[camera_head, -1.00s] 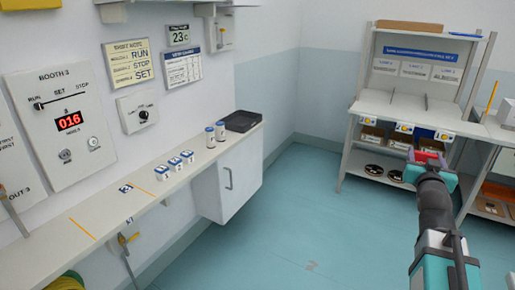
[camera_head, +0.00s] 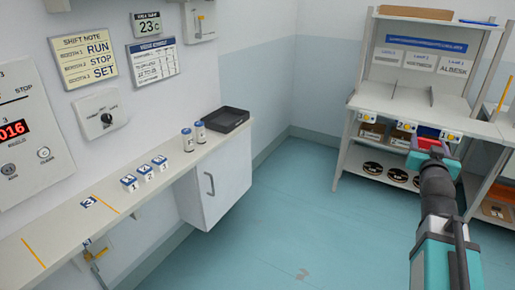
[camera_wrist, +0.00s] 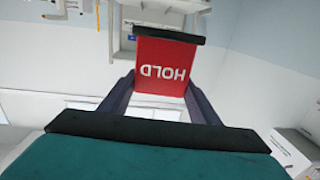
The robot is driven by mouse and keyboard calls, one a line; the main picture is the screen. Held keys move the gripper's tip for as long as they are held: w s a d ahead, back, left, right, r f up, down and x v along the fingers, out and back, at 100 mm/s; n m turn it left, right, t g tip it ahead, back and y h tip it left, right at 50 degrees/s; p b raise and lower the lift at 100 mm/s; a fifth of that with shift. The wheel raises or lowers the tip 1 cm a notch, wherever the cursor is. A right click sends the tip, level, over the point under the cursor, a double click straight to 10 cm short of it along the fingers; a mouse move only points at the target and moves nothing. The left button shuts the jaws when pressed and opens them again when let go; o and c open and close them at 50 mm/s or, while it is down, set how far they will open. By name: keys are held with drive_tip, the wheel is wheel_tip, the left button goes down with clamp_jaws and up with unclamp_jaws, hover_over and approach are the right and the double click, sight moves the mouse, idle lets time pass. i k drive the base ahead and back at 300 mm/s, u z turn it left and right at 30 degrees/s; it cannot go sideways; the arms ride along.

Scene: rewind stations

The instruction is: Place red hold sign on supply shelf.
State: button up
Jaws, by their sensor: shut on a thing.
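The red hold sign (camera_wrist: 163,68) shows large in the wrist view, with the word HOLD upside down and a black strip along its upper edge. My gripper (camera_wrist: 160,100) is shut on it, one finger at each side. In the head view my gripper (camera_head: 434,150) is at the right, with a little of the red sign (camera_head: 428,132) showing beyond it. The sign is held up in the air. A shelf unit (camera_head: 385,98) stands behind it at the right, with a blue header and lane cards. I cannot tell whether this unit is the supply shelf.
A wall counter (camera_head: 62,222) at the left holds several small blue-and-white blocks, two bottles (camera_head: 193,136) and a black tray (camera_head: 228,119). A white cabinet (camera_head: 222,185) hangs below it. The blue floor (camera_head: 310,225) between counter and shelf unit is clear.

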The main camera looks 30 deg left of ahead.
sight(176, 159)
drive_tip(key=i, duration=2.1)
drive_tip(key=z, duration=0.5)
drive_tip(key=k, duration=0.1)
drive_tip(key=u, duration=2.8)
